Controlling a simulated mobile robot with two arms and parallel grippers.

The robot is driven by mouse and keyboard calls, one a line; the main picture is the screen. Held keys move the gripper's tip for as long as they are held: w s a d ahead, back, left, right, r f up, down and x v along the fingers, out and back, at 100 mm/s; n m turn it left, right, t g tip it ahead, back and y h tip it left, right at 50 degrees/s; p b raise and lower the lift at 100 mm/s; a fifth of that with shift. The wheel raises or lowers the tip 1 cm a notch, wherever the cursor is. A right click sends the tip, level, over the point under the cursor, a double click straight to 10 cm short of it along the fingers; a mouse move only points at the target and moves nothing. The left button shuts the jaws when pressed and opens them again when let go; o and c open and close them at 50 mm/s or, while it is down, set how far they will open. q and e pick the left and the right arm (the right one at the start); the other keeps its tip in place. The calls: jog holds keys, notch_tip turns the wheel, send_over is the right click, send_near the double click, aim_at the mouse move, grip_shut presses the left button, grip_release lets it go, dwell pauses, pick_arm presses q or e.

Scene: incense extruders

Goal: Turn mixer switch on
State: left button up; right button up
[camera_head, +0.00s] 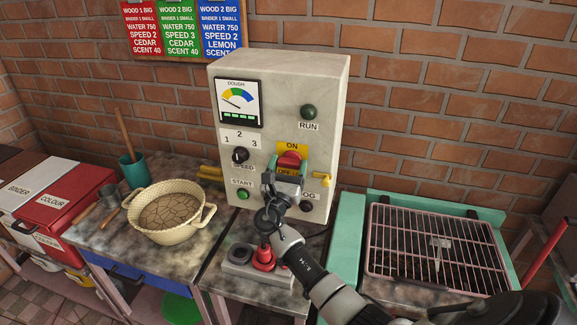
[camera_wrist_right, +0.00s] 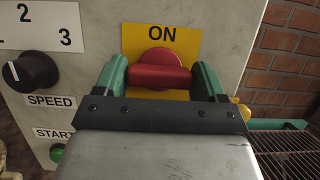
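The red mixer switch (camera_head: 290,159) sits on a yellow ON/OFF plate on the front of the grey control box (camera_head: 330,90). In the right wrist view the red switch (camera_wrist_right: 158,76) shows as a horizontal bar below the word ON. My right gripper (camera_head: 288,170) is at the switch, with one green finger at each end of the bar. The fingers are well apart and the bar fills the gap; whether they press on it cannot be told. The gripper hides the lower part of the plate. My left gripper is not in view.
The box also carries a speed knob (camera_head: 240,155), a green start button (camera_head: 243,195), a dark RUN lamp (camera_head: 308,111) and a dough dial (camera_head: 238,102). A beige pot (camera_head: 165,236) stands on the bench left of the box. A wire rack (camera_head: 436,250) lies to the right.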

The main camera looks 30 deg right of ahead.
jog(key=c, duration=0.5)
jog(key=shift+o, duration=0.2)
jog(key=shift+f+m+g+b, duration=0.2)
jog(key=shift+m+g+b, duration=0.1)
jog(key=shift+m+b, duration=0.3)
jog(key=m+g+b, duration=0.2)
jog(key=m+b, duration=0.2)
jog(key=m+g+h+b, duration=0.1)
jog(key=m+g+b, duration=0.1)
jog(key=m+b, duration=0.2)
jog(key=m+g+h+b, duration=0.1)
jog(key=m+g+b, duration=0.1)
jog(key=m+b, duration=0.3)
jog(key=shift+m, duration=0.3)
jog(key=m+b, duration=0.1)
jog(key=m, duration=0.1)
jog(key=m+g+b, duration=0.1)
jog(key=m, duration=0.1)
jog(key=shift+w+r+g+y, duration=0.1)
jog(key=shift+g+y, duration=0.2)
jog(key=shift+r+m+g+y+b, duration=0.1)
jog(key=shift+m+g+y+b, duration=0.45)
jog(key=shift+m, duration=1.25)
jog(key=o, duration=0.9)
jog(key=shift+o, duration=0.2)
